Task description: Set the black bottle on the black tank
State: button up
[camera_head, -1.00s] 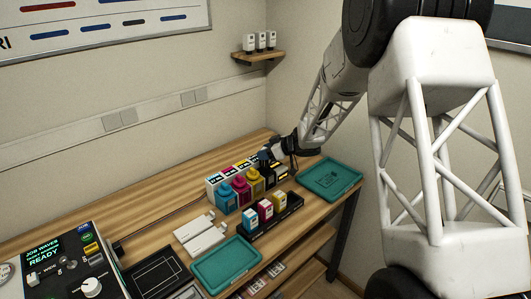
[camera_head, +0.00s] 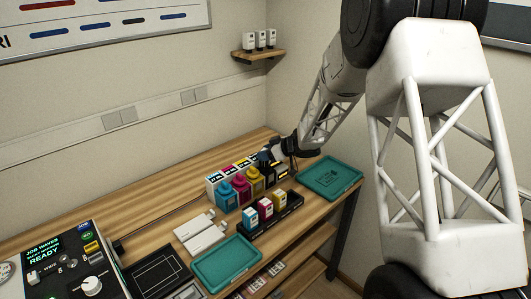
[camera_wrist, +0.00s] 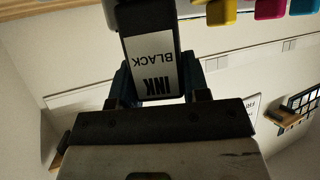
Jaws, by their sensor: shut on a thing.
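The black bottle (camera_wrist: 150,50), with a white label reading "INK BLACK", is between the fingers of my gripper (camera_wrist: 158,85) in the wrist view. My gripper is shut on it. In the head view my gripper (camera_head: 277,156) is at the right end of the row of ink tanks, and the bottle is mostly hidden there. The black tank (camera_head: 268,174) is at that right end, largely covered by the gripper. I cannot tell whether the bottle touches the tank.
In front is a black rack (camera_head: 290,207) with small bottles. Teal trays lie at the right (camera_head: 330,178) and front (camera_head: 227,264).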

jog(key=o, duration=0.7)
jog(key=shift+f, duration=0.1)
jog(key=shift+o, duration=0.2)
jog(key=v, duration=1.1)
dwell(0.6)
dwell(0.6)
